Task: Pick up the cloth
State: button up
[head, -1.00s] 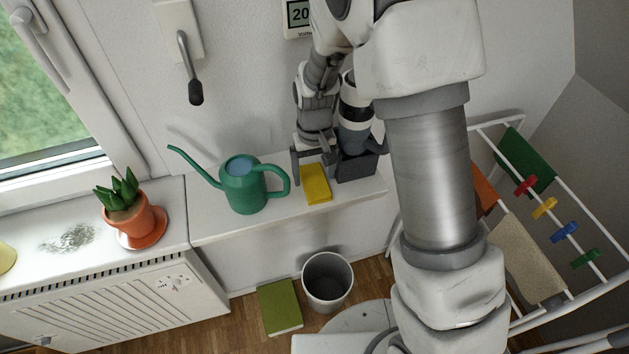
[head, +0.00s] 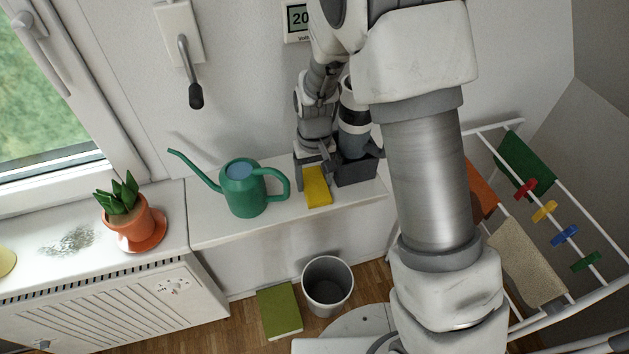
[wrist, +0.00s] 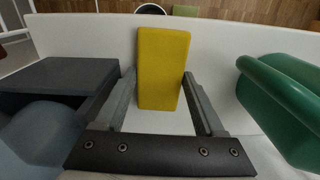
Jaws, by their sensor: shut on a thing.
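The yellow cloth (head: 318,190) is a thick, flat block on the white ledge, right of the green watering can (head: 245,188). My gripper (head: 314,169) reaches down over its wall-side end. In the wrist view the cloth (wrist: 163,48) lies between the two fingers of my gripper (wrist: 159,74), which press on its long sides. The cloth is at or very close to the ledge; I cannot tell whether it is lifted clear.
A potted plant (head: 131,220) stands on the left sill. A bin (head: 327,286) and a green book (head: 279,311) are on the floor. A drying rack (head: 500,125) is at right.

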aim_at(315, 184)
jog(key=shift+r, duration=0.45)
notch_tip(315, 184, up, 4)
jog(key=shift+s+f, duration=0.15)
jog(key=shift+f, duration=0.1)
jog(key=s+d+r, duration=0.3)
jog(key=s+r, duration=0.3)
jog(key=s, duration=0.5)
jog(key=shift+r+b, duration=0.3)
jog(key=o, duration=0.8)
jog(key=c, duration=0.6)
jog(key=shift+w+d, duration=0.1)
jog(key=shift+c, duration=0.2)
